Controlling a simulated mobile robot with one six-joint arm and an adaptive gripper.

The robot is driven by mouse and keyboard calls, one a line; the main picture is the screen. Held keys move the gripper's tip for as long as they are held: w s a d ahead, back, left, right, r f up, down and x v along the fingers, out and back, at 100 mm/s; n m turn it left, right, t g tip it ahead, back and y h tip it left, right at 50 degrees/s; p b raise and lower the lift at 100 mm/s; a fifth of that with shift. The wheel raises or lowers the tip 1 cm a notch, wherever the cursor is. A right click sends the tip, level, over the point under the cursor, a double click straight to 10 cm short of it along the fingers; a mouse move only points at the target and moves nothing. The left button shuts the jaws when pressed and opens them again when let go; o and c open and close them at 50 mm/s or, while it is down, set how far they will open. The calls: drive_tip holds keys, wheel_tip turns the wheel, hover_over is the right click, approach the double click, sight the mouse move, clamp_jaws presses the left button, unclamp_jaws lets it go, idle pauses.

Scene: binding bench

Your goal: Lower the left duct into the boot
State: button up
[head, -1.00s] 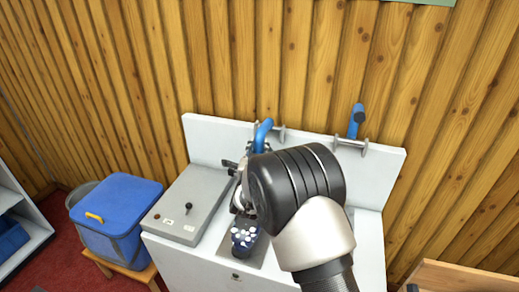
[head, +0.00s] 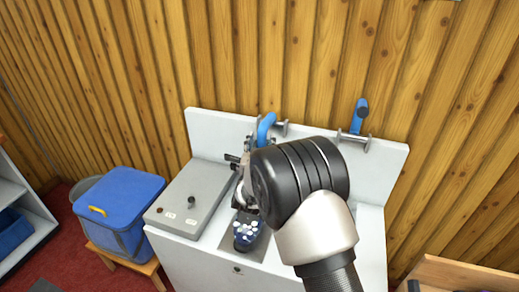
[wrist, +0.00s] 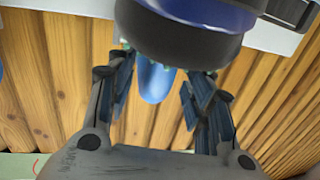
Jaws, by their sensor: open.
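The left duct (head: 266,127) is a bent blue pipe on the bench's back panel. It also shows in the wrist view (wrist: 153,84), between my open fingers as seen there; I cannot tell if they touch it. My gripper (wrist: 157,65) is mostly hidden behind my dark wrist in the head view. The boot (head: 246,232), dark blue with white dots, stands on the bench below my wrist, partly hidden. A large dark rounded shape covers the fingertips' far side in the wrist view; it may be the boot.
The right duct (head: 359,116) stands upright on the back panel. A grey control box (head: 187,200) with a black knob sits left of the boot. A blue lidded bin (head: 120,195) stands on a wooden stool at the left. A wooden edge (head: 460,275) shows at the lower right.

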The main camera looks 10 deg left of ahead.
drive_tip(key=s, duration=1.1)
drive_tip(key=shift+s+r, duration=0.25)
drive_tip(key=shift+s, duration=0.05)
drive_tip(key=shift+c, duration=0.2)
